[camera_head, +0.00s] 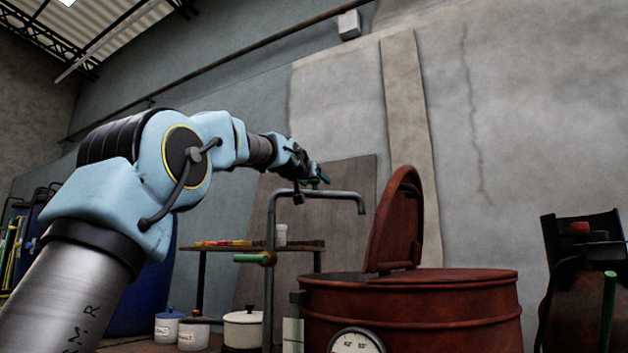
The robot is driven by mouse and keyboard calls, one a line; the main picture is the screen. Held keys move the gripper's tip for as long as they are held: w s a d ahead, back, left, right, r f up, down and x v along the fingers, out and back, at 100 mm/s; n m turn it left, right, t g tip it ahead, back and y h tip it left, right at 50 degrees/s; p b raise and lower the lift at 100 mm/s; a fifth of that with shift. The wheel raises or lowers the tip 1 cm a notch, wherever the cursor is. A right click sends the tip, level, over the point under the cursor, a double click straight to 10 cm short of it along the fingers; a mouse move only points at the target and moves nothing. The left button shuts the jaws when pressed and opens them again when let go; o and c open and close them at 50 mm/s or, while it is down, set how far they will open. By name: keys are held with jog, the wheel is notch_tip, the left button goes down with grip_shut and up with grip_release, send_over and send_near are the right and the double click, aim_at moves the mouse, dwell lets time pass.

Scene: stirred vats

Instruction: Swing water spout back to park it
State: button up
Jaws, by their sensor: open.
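The water spout (270,215) is a grey pipe that rises at the left of a rust-red vat (420,312) and bends over to the right. Its downturned end (362,207) appears above the vat's open left part, left of the raised lid (395,225). A green-handled valve (251,258) sits low on the pipe. My gripper (318,178) is open, at or just above the spout's horizontal run. It is small and dark in the picture, with green at its end, so I cannot tell whether it touches the pipe.
A round gauge (356,342) is on the vat's front. Behind the spout stands a shelf (225,247) with small items, and white lidded pots (243,328) are below it. A dark machine with a red bowl (579,228) stands at the far right.

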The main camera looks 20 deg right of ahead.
grip_shut()
dwell(0.6)
dwell(0.8)
